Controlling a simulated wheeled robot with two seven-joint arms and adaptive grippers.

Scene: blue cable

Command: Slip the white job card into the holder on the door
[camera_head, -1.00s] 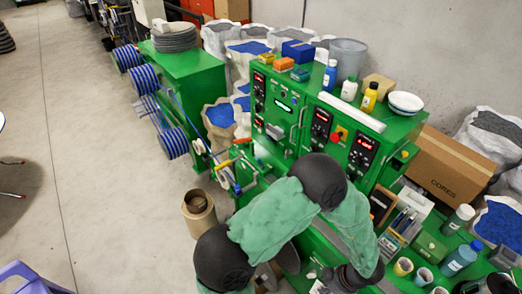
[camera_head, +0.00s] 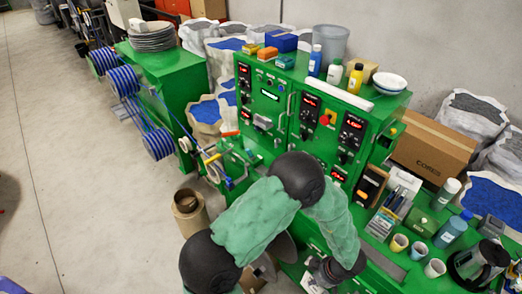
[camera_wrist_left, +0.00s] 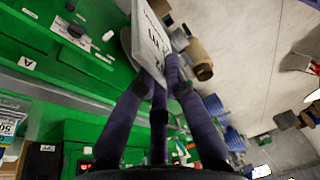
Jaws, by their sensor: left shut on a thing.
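The white job card (camera_wrist_left: 152,42) has dark print and shows at the top of the left wrist view. My left gripper (camera_wrist_left: 156,78) is shut on its lower part, and the card stands out beyond the fingertips. In the head view my left gripper (camera_head: 322,275) is low, in front of the green machine, partly hidden by its arm. The green cabinet door (camera_head: 262,92) carries a small grey pocket-like piece (camera_head: 262,122); I cannot tell for sure that it is the holder. The card is apart from it. My right gripper is not in view.
Cups (camera_head: 399,244), bottles (camera_head: 452,230) and a black-and-silver pot (camera_head: 478,264) stand on the green bench at right. A brown cardboard tube (camera_head: 189,210) and blue cable reels (camera_head: 158,143) are at left. The grey floor (camera_head: 80,190) at left is open.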

